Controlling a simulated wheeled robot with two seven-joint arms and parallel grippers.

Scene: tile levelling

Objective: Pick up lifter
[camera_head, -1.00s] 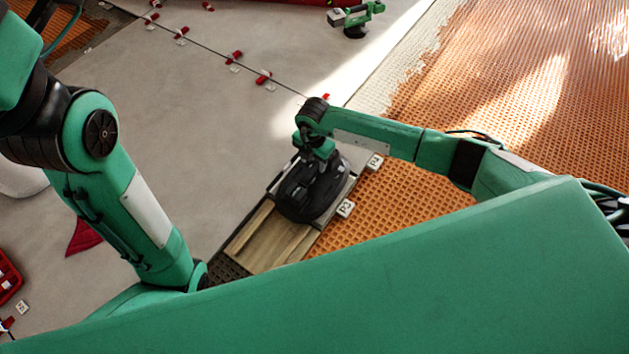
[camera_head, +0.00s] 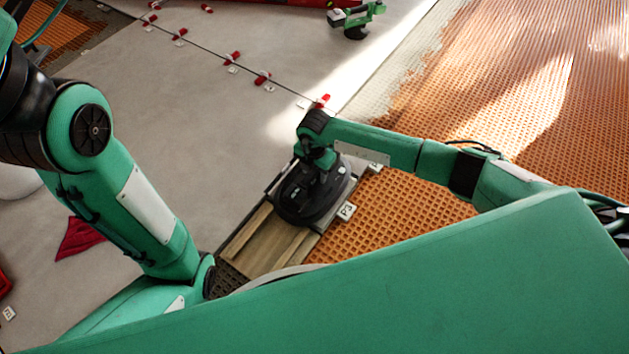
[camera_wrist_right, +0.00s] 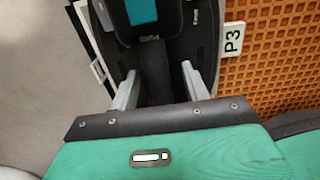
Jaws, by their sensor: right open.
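A black device with a broad rounded base (camera_head: 308,198), which looks like the lifter, sits on a wooden board on the floor in the head view. My right gripper (camera_head: 320,160) is directly above it, pointing down. In the right wrist view the open fingers (camera_wrist_right: 158,72) stand on either side of the device's black handle bar (camera_wrist_right: 155,82). Whether they touch it I cannot tell.
The wooden board (camera_head: 265,238) lies beside orange matting (camera_head: 385,215) with a P3 tag (camera_head: 346,211). A green tool with a black cup (camera_head: 357,18) stands at the back. Red clips (camera_head: 262,78) line a tile joint. Grey tiles (camera_head: 200,130) at left are mostly clear.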

